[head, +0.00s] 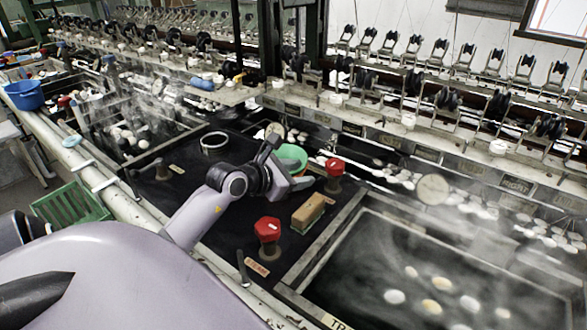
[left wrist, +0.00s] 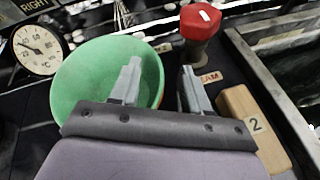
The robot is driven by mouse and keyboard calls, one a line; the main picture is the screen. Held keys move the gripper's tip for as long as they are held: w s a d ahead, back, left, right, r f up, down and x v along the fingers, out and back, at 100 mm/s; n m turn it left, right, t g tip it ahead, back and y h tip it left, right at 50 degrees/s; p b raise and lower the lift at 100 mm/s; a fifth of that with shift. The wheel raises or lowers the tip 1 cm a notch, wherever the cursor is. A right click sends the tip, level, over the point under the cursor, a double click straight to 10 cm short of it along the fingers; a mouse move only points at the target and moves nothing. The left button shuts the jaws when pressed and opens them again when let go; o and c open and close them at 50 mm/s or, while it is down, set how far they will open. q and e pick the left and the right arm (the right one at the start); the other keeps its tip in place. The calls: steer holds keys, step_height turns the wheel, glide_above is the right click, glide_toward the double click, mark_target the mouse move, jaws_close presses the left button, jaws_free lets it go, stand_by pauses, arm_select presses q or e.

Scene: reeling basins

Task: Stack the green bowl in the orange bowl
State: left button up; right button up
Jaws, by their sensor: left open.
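The green bowl (head: 293,155) stands on the dark bench top, partly hidden by my left gripper (head: 292,178) in the head view. In the left wrist view the green bowl (left wrist: 90,85) is upright and looks empty. A thin orange edge (left wrist: 161,82), seemingly of the orange bowl, shows along its right side; the rest is hidden beneath or behind the green one. My left gripper (left wrist: 162,82) is open, with one finger over the green bowl's inside and the other outside its right rim. I cannot tell whether they touch it. My right gripper is not in view.
A red knob (left wrist: 201,22) and a wooden block (left wrist: 252,125) stand close right of the gripper. Another red knob (head: 267,230) is nearer me. A gauge (left wrist: 38,50) is beside the bowl. A white ring (head: 214,142) lies left; a steaming basin (head: 350,215) lies right.

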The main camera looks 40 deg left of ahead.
arm_select(q)
steer(key=v, duration=1.2)
stand_by(0.5)
